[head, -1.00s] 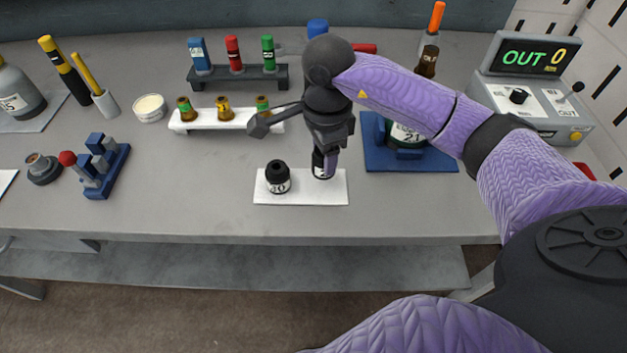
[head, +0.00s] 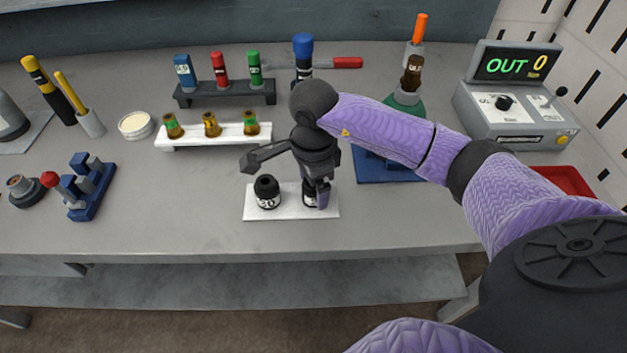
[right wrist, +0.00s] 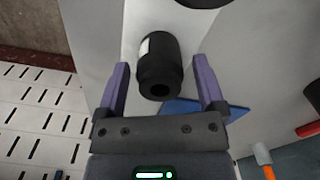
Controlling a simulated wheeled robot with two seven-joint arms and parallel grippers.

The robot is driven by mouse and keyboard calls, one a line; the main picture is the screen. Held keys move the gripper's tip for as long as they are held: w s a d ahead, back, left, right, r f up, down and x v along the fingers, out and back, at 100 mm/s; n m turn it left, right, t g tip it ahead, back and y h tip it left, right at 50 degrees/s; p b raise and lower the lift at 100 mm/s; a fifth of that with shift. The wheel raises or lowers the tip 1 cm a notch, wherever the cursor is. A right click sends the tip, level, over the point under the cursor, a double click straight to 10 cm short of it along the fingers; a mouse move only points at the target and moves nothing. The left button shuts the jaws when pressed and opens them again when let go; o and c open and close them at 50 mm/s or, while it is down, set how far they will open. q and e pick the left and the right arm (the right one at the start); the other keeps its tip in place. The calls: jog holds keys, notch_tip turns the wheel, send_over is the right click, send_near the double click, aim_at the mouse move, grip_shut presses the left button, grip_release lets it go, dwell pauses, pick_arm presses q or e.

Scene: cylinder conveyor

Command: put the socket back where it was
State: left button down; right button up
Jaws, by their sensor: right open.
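Two black sockets with white labels stand upright on a white mat (head: 290,211). The left socket (head: 266,192) stands clear of my gripper. The right socket (head: 308,197) is partly hidden by my right gripper (head: 317,199), which points down over it. In the right wrist view that socket (right wrist: 160,70) sits between the two spread purple fingers of the gripper (right wrist: 161,64), with a gap on each side. The right gripper is open. My left gripper is not in view.
Behind the mat stand a white rack (head: 190,141) with several small vials and a dark rack (head: 226,95) with coloured ones. A blue mat (head: 375,175) with a bottle is to the right. A blue stand (head: 89,190) is at left. The table front is clear.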

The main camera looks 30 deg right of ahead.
notch_tip(320, 180, up, 12)
jog(key=p, duration=0.2)
jog(key=shift+r, duration=0.15)
